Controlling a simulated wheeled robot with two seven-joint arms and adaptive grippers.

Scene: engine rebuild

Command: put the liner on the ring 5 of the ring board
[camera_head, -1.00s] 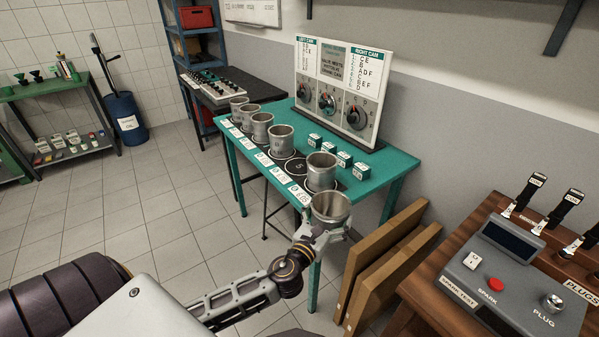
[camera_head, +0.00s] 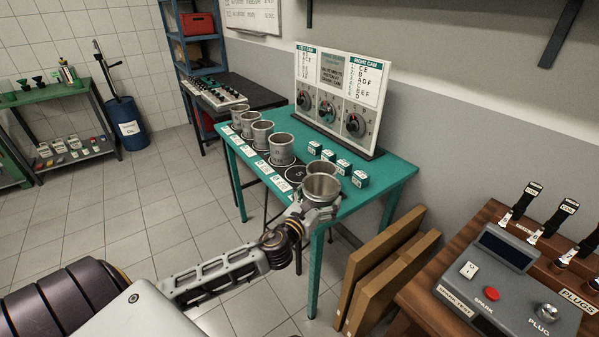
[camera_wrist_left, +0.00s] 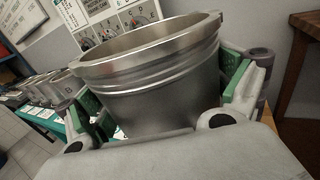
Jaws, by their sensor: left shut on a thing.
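My left gripper (camera_head: 318,208) is shut on a metal liner (camera_head: 320,188), a grey open-topped cylinder held upright at the table's near corner. In the left wrist view the liner (camera_wrist_left: 150,85) fills the middle between the green finger pads. The black ring board (camera_head: 291,166) lies along the table's front edge. Its ring 5 (camera_head: 297,172) is bare, with the number showing. Standing liners, including one (camera_head: 281,149) just left of ring 5, fill the row's left part. Another liner (camera_head: 323,168) stands right of ring 5, partly hidden behind the held one. My right gripper is not in view.
The teal table (camera_head: 385,170) also bears several small green-and-white blocks (camera_head: 344,167) behind the board and a dial panel (camera_head: 340,100) at the back. Brown boards (camera_head: 385,275) lean at the right, beside a wooden bench with a spark tester (camera_head: 500,270).

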